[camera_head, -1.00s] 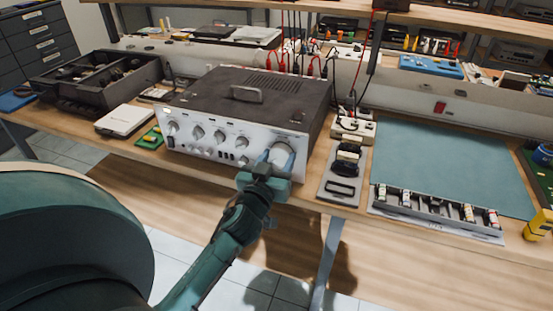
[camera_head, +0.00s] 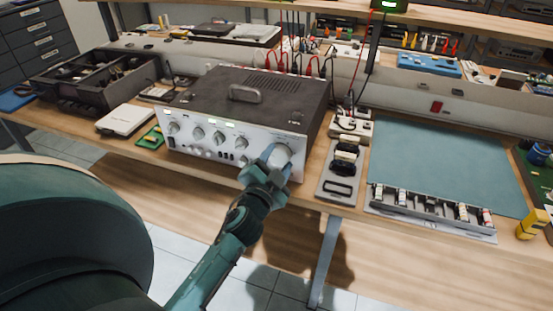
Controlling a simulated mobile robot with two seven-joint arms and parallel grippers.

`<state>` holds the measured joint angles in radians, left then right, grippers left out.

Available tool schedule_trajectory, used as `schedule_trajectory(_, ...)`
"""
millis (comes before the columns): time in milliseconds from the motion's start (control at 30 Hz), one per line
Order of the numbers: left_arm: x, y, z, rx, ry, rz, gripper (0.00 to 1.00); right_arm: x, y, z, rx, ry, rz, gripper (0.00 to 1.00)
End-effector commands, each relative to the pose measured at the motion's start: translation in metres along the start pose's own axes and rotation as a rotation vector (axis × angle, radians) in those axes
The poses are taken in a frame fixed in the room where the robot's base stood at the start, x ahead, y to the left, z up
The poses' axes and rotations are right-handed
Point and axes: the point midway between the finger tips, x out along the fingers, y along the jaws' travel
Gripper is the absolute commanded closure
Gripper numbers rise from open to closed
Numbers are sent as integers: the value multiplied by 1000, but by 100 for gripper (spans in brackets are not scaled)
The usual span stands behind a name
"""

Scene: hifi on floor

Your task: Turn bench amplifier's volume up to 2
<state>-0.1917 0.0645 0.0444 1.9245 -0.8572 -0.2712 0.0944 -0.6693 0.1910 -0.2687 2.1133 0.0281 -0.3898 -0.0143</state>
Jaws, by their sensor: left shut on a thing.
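The bench amplifier (camera_head: 245,105) is a dark box with a silver front panel, standing on the wooden bench left of the middle. Its large round volume knob (camera_head: 284,154) is at the right end of the panel. My left gripper (camera_head: 273,160) is shut on this knob, its fingers tilted and partly covering it. The knob's pointer and scale marks are too small or hidden to read. Small greenish-white lights (camera_head: 214,121) glow along the top of the panel. My right gripper is not in view.
A row of smaller knobs (camera_head: 197,134) is left of the gripper. A green circuit board (camera_head: 150,138) and white box (camera_head: 125,119) lie left of the amplifier. A grey tray (camera_head: 341,187) and teal mat (camera_head: 450,160) are on the right. Red and black leads hang behind.

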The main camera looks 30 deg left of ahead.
Motion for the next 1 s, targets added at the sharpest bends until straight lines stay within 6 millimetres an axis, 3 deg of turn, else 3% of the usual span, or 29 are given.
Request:
schedule_trajectory(600, 0, 0, -1, 574, 2, -2, 75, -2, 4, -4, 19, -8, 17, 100)
schedule_trajectory(1000, 1, 1, 0, 811, 1, -3, 75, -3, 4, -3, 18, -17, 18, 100)
